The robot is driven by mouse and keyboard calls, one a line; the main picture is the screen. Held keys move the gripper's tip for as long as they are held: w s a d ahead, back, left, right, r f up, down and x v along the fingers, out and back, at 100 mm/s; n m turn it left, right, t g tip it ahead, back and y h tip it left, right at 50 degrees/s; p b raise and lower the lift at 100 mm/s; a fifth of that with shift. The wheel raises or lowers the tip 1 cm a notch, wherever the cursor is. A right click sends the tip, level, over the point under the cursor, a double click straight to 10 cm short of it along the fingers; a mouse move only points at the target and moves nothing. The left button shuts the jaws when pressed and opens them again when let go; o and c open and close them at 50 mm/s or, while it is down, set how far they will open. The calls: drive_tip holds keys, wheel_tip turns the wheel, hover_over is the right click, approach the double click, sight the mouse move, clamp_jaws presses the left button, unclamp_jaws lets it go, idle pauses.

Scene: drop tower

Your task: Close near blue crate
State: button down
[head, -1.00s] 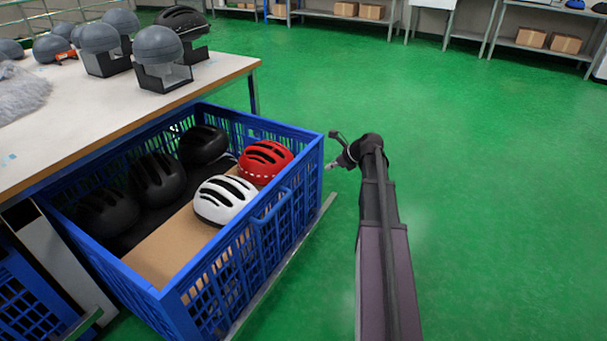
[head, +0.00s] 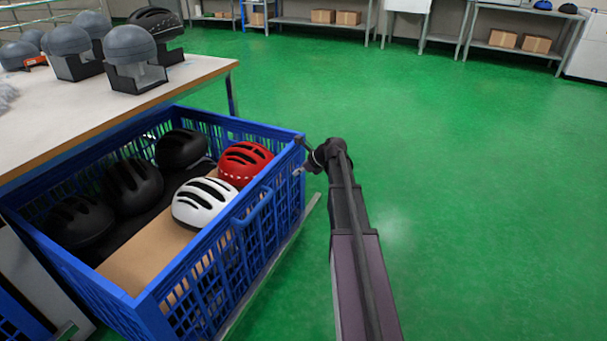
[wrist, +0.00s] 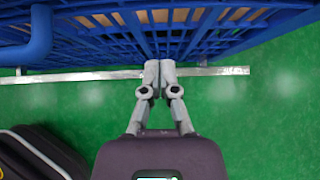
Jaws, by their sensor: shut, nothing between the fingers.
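The near blue crate (head: 262,238) is pulled out from under the table on a metal rail and holds several helmets. A white helmet (head: 202,203), a red helmet (head: 245,163) and several black helmets lie in it. My gripper (head: 298,171) is at the crate's right front corner in the head view. In the wrist view my gripper (wrist: 152,66) is shut and empty, its fingertips close to the lower edge of the crate wall (wrist: 185,42). I cannot tell whether they touch it. The crate's handle bar (wrist: 32,40) shows at the left there.
The white table (head: 150,102) stands over the crate's back part, with helmets on dark stands. Another blue crate (head: 18,318) is partly visible at lower left. Shelves with cardboard boxes (head: 335,17) line the back wall. The green floor at right is clear.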

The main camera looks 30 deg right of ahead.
sight(279, 175)
drive_tip(key=w, duration=0.1)
drive_tip(key=w+a+f, duration=0.1)
drive_tip(key=w+a+b, duration=0.1)
drive_tip(key=shift+w+a+f, duration=0.15)
drive_tip(key=shift+w+f, duration=0.15)
drive_tip(key=shift+f, duration=0.05)
drive_tip(key=shift+w+a, duration=0.5)
drive_tip(key=shift+w, duration=0.05)
